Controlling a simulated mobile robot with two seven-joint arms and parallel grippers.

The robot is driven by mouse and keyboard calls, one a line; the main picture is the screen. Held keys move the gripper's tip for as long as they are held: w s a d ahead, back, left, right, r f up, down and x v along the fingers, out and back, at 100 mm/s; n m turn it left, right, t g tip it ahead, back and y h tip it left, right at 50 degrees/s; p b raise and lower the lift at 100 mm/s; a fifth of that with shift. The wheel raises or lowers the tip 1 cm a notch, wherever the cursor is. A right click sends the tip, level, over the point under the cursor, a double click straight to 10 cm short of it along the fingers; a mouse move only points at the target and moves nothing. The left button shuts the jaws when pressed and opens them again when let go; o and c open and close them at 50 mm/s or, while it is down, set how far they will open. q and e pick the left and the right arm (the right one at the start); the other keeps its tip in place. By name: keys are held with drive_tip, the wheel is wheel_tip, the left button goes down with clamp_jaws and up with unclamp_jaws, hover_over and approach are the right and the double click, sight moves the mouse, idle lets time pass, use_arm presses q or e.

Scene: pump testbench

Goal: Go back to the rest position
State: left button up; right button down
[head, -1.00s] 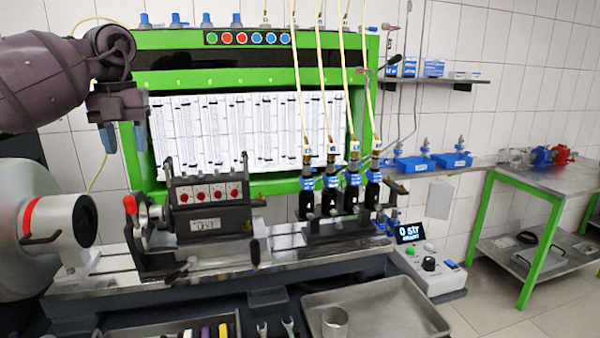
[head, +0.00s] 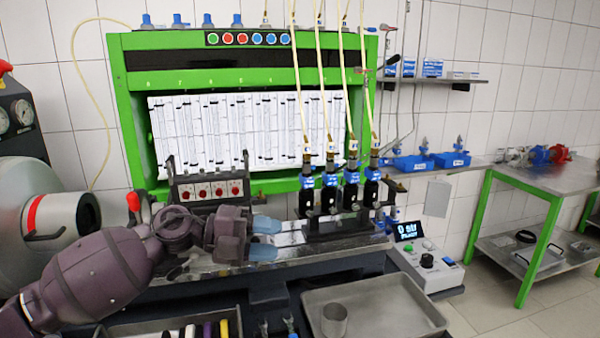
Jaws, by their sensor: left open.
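My left gripper (head: 266,238) is in the head view, in front of the pump bench. Its arm comes in from the lower left. The two blue fingertips are apart, one above the other, and point right, with nothing seen between them. The gripper is in front of the bench's metal bed (head: 330,255), left of the row of black and blue injectors (head: 350,190). The arm hides much of the pump below its red-knobbed block (head: 208,190).
A control box (head: 428,262) stands right of the bench. A tool drawer (head: 120,330) is at the lower left. A green-legged table (head: 490,235) stands at the right.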

use_arm(q)
drive_tip(key=s+a+f+n+t+y, duration=0.5)
drive_tip(key=a+f+n+t+y, duration=0.25)
drive_tip(key=n, duration=0.75)
drive_tip(key=s+a+f+n+t+y, duration=0.5)
drive_tip(key=a+f+n+t+y, duration=0.3)
drive_tip(key=n, duration=0.7)
drive_tip(key=s+a+f+n+g+y, duration=0.15)
drive_tip(key=s+f+g, duration=0.25)
drive_tip(key=s, duration=0.4)
drive_tip(key=s+a+f+n+g+h, duration=0.1)
drive_tip(key=s+a+f+n+g, duration=0.15)
drive_tip(key=s+f+g, duration=0.4)
drive_tip(key=s+a+f+n+g+y, duration=0.1)
drive_tip(key=s+a+f+g, duration=0.15)
drive_tip(key=s, duration=0.75)
drive_tip(key=w+f+m+t, duration=0.1)
drive_tip(key=w+f+t, duration=0.6)
drive_tip(key=f+t, duration=0.1)
drive_tip(key=shift+w+d+f+h, duration=0.15)
drive_tip(key=shift+w+f+h, duration=0.2)
drive_tip(key=shift+f, duration=0.45)
use_arm(e)
drive_tip(key=shift+w+a+r, duration=0.1)
drive_tip(key=shift+w+r, duration=0.2)
drive_tip(key=shift+w, duration=0.05)
